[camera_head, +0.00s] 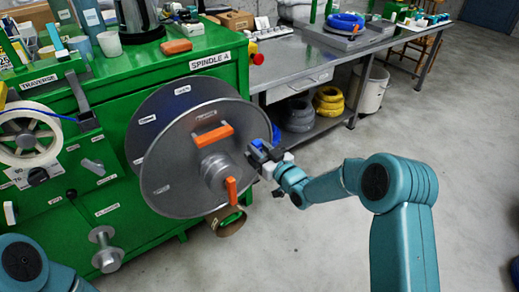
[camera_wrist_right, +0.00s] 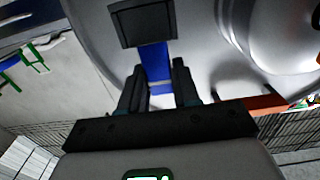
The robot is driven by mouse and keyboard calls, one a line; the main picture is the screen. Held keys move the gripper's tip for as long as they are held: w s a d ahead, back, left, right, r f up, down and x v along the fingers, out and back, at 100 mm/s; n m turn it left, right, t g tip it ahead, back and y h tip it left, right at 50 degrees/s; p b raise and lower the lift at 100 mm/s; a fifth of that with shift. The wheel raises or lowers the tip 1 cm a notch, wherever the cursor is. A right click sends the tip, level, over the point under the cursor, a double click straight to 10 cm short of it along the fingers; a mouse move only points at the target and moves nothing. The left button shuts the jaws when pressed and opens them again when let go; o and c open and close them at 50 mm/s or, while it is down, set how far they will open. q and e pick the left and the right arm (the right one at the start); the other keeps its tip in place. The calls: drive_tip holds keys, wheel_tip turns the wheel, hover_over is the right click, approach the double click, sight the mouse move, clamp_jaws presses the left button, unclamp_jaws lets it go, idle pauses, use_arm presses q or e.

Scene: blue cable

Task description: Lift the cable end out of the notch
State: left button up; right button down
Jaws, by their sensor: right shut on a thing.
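The large grey spindle reel (camera_head: 185,165) stands on the front of the green machine. My right gripper (camera_head: 262,154) is at the reel's right rim. In the right wrist view my right gripper (camera_wrist_right: 158,88) is shut on the blue cable end (camera_wrist_right: 155,62), which runs between the fingers up to a dark block (camera_wrist_right: 143,24) on the reel side. That block may hold the notch; the notch itself is hidden.
Orange handles (camera_head: 212,135) stick out from the reel face. A white spool with blue cable (camera_head: 28,135) is at the left. A steel bench (camera_head: 300,65) with coils on its shelf stands behind.

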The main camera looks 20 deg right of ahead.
drive_tip(key=shift+r, duration=0.3)
idle(0.4)
drive_tip(key=shift+r+p, duration=1.2)
drive_tip(key=shift+r, duration=1.55)
